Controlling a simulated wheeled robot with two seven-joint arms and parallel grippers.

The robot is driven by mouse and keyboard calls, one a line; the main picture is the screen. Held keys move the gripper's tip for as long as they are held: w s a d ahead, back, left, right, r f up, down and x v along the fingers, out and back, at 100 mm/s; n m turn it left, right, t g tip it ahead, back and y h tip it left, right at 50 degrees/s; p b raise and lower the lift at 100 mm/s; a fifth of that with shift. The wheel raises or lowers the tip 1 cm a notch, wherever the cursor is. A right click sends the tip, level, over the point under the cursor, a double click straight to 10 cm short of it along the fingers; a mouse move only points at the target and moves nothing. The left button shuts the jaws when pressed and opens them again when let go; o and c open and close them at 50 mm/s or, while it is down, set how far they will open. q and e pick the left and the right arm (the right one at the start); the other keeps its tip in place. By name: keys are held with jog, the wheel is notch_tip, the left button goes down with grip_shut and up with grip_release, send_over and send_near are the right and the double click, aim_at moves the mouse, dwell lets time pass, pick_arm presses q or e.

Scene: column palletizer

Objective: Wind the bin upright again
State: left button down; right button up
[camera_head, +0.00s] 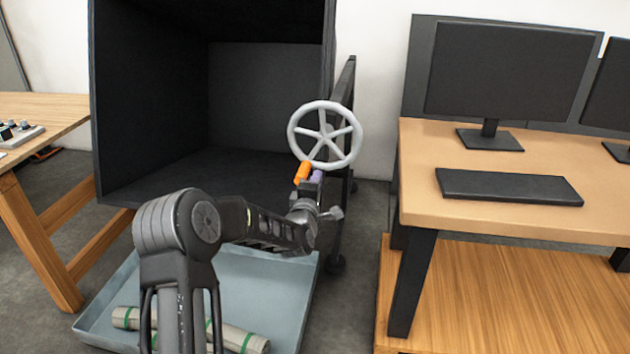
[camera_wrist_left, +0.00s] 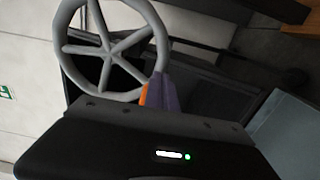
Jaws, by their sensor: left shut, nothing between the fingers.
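The black bin (camera_head: 150,100) is tipped on its side, its open mouth facing me. A grey spoked handwheel (camera_head: 325,134) is mounted at the right of the bin, on a dark frame (camera_head: 344,95). My left gripper (camera_head: 310,173), with orange and purple fingers, is shut and empty at the lower left of the wheel's rim. In the left wrist view the wheel (camera_wrist_left: 112,50) fills the upper left, and the fingers (camera_wrist_left: 160,92) lie at its lower right rim. Whether they touch the rim I cannot tell. My right gripper is out of view.
A blue-grey tray (camera_head: 270,290) on the floor below the bin holds rolled pieces with green bands (camera_head: 225,333). A desk (camera_head: 430,205) with monitor and keyboard stands close on the right; a wooden table (camera_head: 50,115) stands left.

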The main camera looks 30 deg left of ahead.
pick_arm(q)
jog(key=shift+w+d+f+b, duration=0.2)
jog(key=shift+d+f+b, duration=0.1)
jog(key=shift+d, duration=0.25)
jog(key=shift+w+d+f+b, duration=0.15)
jog(key=shift+d+b, duration=0.15)
jog(key=shift+d, duration=0.2)
jog(key=shift+w+d+f+b, duration=0.25)
jog(key=shift+d+b, duration=0.15)
jog(key=shift+d, duration=0.2)
jog(key=shift+w+d+f+b, duration=0.15)
jog(key=shift+d+f+b, duration=0.15)
jog(key=shift+d, duration=0.25)
jog(key=c, duration=1)
grip_release()
